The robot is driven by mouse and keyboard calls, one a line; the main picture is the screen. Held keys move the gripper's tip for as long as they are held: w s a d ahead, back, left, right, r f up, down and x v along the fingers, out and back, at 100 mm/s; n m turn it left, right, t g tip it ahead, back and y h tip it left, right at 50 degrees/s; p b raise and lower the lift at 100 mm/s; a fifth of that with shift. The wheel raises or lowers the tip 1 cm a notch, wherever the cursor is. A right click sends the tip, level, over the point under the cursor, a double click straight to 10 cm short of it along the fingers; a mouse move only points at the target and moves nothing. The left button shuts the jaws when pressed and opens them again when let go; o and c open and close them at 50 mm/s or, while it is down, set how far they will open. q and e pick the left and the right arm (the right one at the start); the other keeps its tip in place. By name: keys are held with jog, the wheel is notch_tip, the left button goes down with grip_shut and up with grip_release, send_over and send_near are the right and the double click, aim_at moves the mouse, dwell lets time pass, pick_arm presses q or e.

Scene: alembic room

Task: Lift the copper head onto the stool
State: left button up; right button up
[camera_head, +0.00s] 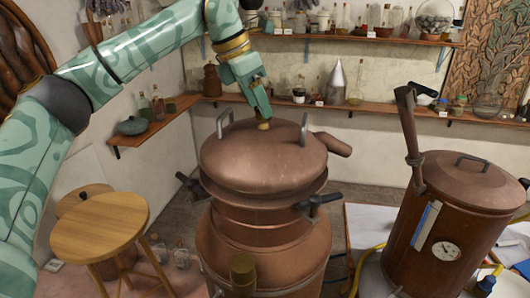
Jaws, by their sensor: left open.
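The copper head (262,160) is a wide domed lid with two grey upright handles and a short spout pointing right. It sits on top of the copper still pot (265,245) in the middle of the camera_head view. The round wooden stool (100,228) stands at the lower left with a bare top. My left gripper (263,122) points down over the top of the head, between the handles. It is open and holds nothing; whether its tips touch the dome I cannot tell. My right gripper is out of view.
Dark clamp handles (318,200) stick out around the head's lower rim. A second copper vessel (455,225) with a tall pipe and gauge stands at right. Wall shelves (150,132) hold bottles behind. Jars (180,257) stand on the floor between stool and pot.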

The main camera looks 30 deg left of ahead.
pick_arm(q)
jog(key=p+x, duration=0.1)
jog(key=x, duration=0.2)
jog(key=shift+w+d+f, duration=0.2)
jog(key=shift+w+d, duration=0.05)
jog(key=shift+w+f, duration=0.2)
jog(key=shift+f, duration=0.1)
jog(key=shift+s, duration=0.15)
grip_shut()
jog(key=shift+r, duration=0.1)
dwell(0.6)
